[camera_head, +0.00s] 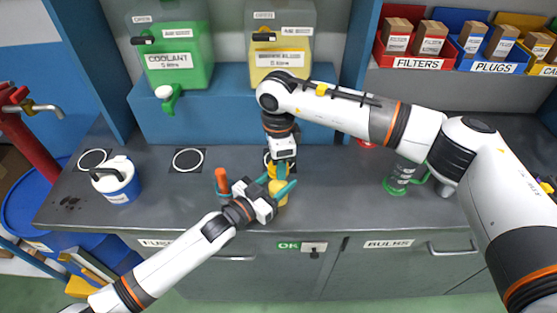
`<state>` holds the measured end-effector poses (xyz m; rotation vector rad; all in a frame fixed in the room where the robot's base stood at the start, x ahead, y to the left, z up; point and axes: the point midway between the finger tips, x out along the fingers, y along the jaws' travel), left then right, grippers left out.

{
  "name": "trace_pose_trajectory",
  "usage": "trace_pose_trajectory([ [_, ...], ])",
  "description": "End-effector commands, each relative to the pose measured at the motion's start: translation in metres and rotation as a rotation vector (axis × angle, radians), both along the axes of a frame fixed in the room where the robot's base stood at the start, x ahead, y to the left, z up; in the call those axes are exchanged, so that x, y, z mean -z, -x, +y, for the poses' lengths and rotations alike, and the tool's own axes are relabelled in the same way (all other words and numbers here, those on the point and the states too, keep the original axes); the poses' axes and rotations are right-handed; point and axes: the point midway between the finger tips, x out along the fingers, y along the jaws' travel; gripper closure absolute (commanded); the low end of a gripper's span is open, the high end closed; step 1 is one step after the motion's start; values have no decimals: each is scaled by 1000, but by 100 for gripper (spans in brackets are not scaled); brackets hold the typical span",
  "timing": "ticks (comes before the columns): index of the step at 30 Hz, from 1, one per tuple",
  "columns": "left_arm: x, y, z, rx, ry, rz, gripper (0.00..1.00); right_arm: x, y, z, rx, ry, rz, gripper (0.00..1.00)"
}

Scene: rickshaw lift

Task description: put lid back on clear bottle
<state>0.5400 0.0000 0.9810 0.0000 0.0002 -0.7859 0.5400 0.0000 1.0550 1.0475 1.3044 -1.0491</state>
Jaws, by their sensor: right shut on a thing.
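My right gripper (280,169) points down over the middle of the bench, shut on a small yellow thing that looks like a lid, mostly hidden by the fingers. Just below it stands a small yellow-tinted container (278,195), which may be the clear bottle; its upper part is hidden. My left gripper (276,186) reaches in from the left with its teal fingers at this container. I cannot tell whether they grip it. I cannot tell whether the yellow thing touches the container.
An orange upright object (222,180) stands close to my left gripper. A white and blue tub (117,181) is at the left, and a see-through jug with a green base (400,178) at the right. Green (170,55) and yellow (283,45) tanks stand on the blue shelf behind.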

Motion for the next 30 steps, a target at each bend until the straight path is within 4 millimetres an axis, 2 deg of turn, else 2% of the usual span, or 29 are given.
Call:
trace_pose_trajectory([
  [9, 0, 0, 0, 0, 0, 0, 100, 0, 0, 0, 749, 0, 1, 84],
  [13, 0, 0, 0, 0, -1, 1, 100, 0, 0, 0, 984, -1, 0, 84],
  [18, 0, 0, 0, 0, -1, 1, 100, 0, 0, 0, 995, -1, 0, 84],
  [19, 0, 0, 0, 0, 0, 0, 100, 0, 0, 0, 995, -1, 0, 52],
  [22, 0, 0, 0, 0, 0, 0, 100, 0, 0, 0, 994, 0, 0, 36],
  [30, 0, 0, 0, 0, -1, 1, 100, 0, 0, 0, 993, 0, 0, 35],
])
